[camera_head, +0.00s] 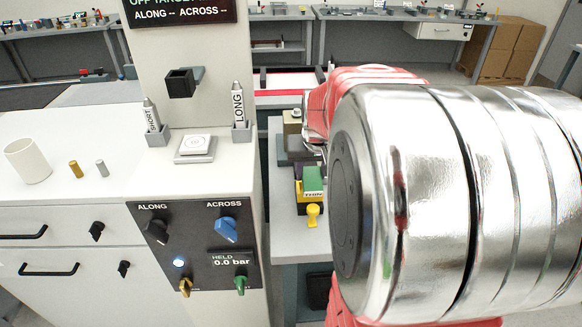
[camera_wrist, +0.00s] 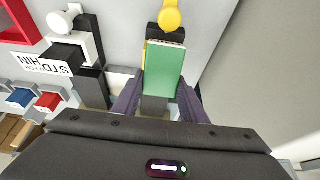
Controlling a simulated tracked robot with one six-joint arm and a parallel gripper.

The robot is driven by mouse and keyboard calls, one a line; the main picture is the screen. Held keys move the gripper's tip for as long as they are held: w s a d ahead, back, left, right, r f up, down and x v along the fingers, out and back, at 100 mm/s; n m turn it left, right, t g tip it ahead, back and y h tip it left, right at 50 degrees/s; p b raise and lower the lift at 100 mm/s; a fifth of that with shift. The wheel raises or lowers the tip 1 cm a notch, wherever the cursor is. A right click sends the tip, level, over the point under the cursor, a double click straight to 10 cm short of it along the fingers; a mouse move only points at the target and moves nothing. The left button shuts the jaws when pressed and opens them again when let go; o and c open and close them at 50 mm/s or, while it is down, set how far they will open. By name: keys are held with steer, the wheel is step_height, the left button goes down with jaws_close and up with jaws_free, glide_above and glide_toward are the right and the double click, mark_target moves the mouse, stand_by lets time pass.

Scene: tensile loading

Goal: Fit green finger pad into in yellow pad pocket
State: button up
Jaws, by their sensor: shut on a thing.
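The green finger pad (camera_wrist: 165,72) is a flat green block with a pale edge at its far end. My gripper (camera_wrist: 160,95) is shut on it, with a dark finger on each side. The yellow pad pocket (camera_wrist: 145,52) shows as a thin strip beside the pad's left edge, mostly hidden by the pad. In the head view the green pad (camera_head: 313,178) is over or in the yellow block (camera_head: 300,197); I cannot tell how deep it sits. A yellow knob (camera_head: 313,214) is at the near end of the block.
A machine column with a control panel (camera_head: 195,245) stands left of the pocket. Black and white blocks (camera_wrist: 75,50), a blue block (camera_wrist: 20,97) and a red block (camera_wrist: 48,101) lie left of the pocket in the wrist view. A white mug (camera_head: 27,160) stands far left.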

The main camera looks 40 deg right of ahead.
steer(key=shift+f, duration=1.25)
steer(key=shift+f, duration=0.1)
steer(key=o, duration=1.2)
steer(key=v, duration=1.3)
steer(key=shift+s+a+r, duration=0.15)
steer(key=shift+s+r, duration=0.05)
steer(key=shift+r, duration=0.05)
steer(key=shift+s, duration=0.1)
